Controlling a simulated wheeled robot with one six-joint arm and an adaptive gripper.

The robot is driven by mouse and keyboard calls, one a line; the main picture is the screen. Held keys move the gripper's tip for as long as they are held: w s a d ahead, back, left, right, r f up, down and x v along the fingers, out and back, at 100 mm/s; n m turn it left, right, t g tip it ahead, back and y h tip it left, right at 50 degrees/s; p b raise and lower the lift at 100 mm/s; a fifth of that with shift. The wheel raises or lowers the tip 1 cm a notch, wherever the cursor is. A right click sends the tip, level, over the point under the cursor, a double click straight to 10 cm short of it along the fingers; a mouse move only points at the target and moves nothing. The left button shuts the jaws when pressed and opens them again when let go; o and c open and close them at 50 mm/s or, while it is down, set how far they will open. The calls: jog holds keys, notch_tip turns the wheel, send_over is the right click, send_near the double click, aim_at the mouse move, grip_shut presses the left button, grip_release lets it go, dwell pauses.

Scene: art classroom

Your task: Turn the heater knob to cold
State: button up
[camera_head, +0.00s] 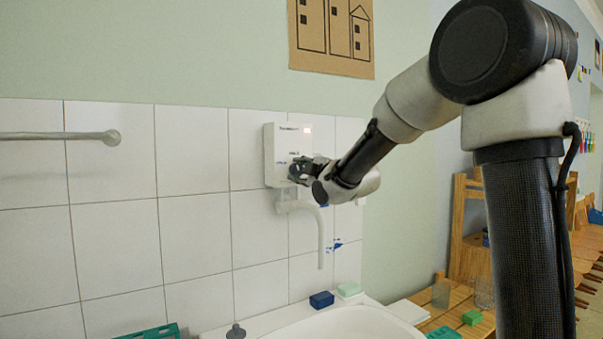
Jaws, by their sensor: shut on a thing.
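The white heater box (281,145) is fixed to the tiled wall above a sink, with a small glowing light near its top right. My gripper (300,170) is at the lower front of the heater, shut on the heater knob. The knob is hidden behind the fingers, so I cannot tell which way it points. A white spout bends down from below the heater.
A towel rail (60,136) is on the left wall. Wooden tables and shelves (468,245) stand to the right.

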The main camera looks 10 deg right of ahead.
jog(key=n, duration=0.3)
jog(key=shift+n, duration=2.1)
jog(key=o, duration=1)
jog(key=shift+s, duration=0.1)
jog(key=shift+s+d, duration=0.15)
jog(key=shift+s, duration=0.15)
jog(key=v, duration=1.1)
